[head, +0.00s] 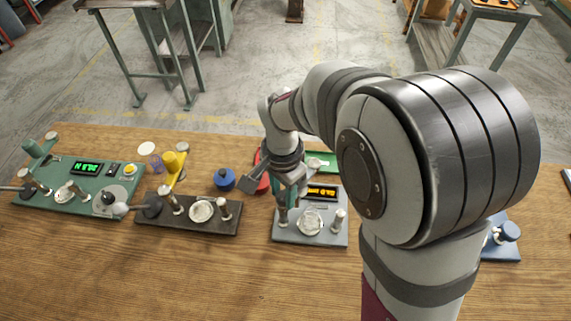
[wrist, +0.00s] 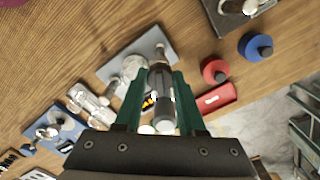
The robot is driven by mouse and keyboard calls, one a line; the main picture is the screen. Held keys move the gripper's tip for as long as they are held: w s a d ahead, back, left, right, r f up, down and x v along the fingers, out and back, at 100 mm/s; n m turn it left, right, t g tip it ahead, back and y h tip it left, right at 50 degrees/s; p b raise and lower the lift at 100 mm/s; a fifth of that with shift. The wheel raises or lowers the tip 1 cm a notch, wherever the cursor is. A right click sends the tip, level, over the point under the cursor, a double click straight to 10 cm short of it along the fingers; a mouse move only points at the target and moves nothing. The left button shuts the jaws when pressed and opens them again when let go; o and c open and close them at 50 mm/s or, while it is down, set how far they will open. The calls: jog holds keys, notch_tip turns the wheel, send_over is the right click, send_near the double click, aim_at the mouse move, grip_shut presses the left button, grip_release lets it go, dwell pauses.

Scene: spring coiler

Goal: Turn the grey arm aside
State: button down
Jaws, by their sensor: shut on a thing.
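My gripper (head: 289,197) is over the left part of the grey coiler station (head: 292,235), which carries a yellow-lit display (head: 321,191), a pale round disc (head: 310,222) and a short post (head: 339,218). In the wrist view, the green fingers of my gripper (wrist: 160,78) are shut on a grey and dark upright piece (wrist: 160,88), which I take to be the grey arm. Its white end lies between the fingers, towards the gripper's body. The fingers hide part of the arm and its joint, so I cannot tell its angle.
A dark station (head: 189,223) with a yellow arm (head: 174,163) and a green station (head: 60,203) stand to the left. A blue knobbed piece (head: 224,180) and a red one (wrist: 214,71) lie nearby. A blue station (head: 500,248) is at right, partly hidden by my arm.

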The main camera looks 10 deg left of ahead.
jog(key=n, duration=0.5)
jog(key=shift+n, duration=0.3)
dwell(0.4)
jog(key=c, duration=0.5)
grip_release()
jog(key=shift+r, duration=0.1)
notch_tip(320, 180, up, 16)
jog(key=shift+f, duration=0.2)
